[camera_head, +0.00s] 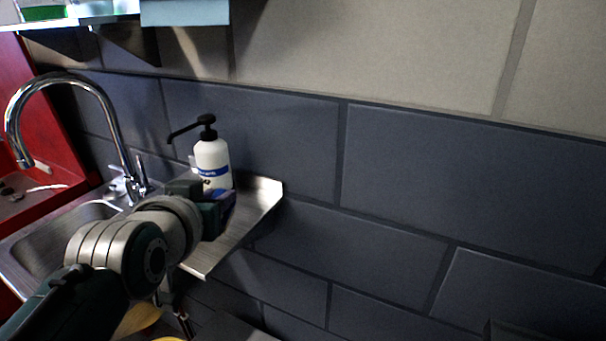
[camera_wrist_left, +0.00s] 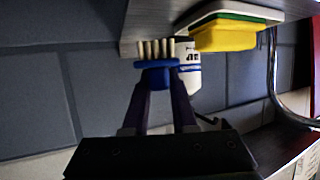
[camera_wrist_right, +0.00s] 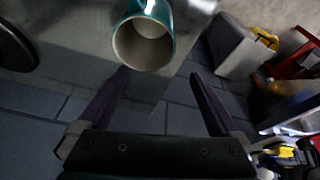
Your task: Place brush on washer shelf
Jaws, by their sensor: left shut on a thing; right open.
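The brush (camera_wrist_left: 157,66), with a blue body and cream bristles, is held between the fingertips of my left gripper (camera_wrist_left: 160,85) in the left wrist view.
A white pump bottle (camera_head: 212,160) stands on the shelf's back part, close to my left gripper. The sink (camera_head: 40,250) and curved tap (camera_head: 108,105) are at left. The shelf's right front is bare.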

